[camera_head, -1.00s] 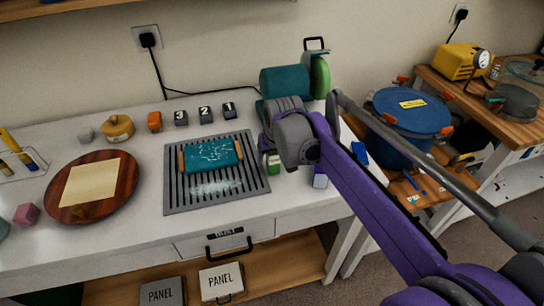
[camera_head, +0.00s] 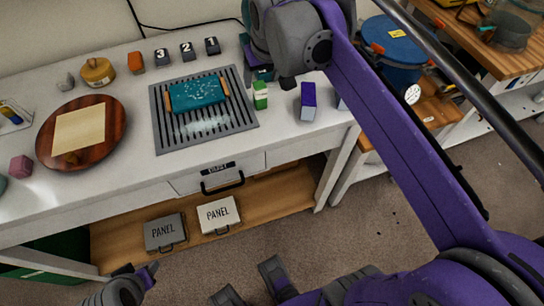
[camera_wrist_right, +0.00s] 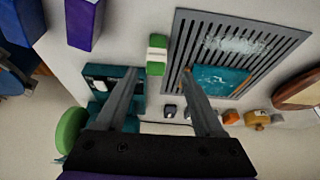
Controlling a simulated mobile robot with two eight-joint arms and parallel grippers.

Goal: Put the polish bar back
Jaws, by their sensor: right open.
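No bar is labelled as polish. A green block with a white band (camera_head: 260,95) stands on the white bench, just right of the slotted grey mat (camera_head: 205,135). It also shows in the right wrist view (camera_wrist_right: 156,55). A purple bar (camera_head: 308,101) stands farther right. I cannot tell which is the polish bar. My right gripper (camera_wrist_right: 160,75) is open and empty, its fingers pointing toward the green block, which appears between the fingertips. In the head view my right wrist hides the fingers. A dark gripper part, likely my left, shows at the bottom, its jaws unclear.
A teal machine with a green wheel (camera_wrist_right: 72,130) stands beside my right fingers, mostly hidden in the head view. A round wooden board (camera_head: 110,140) is left.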

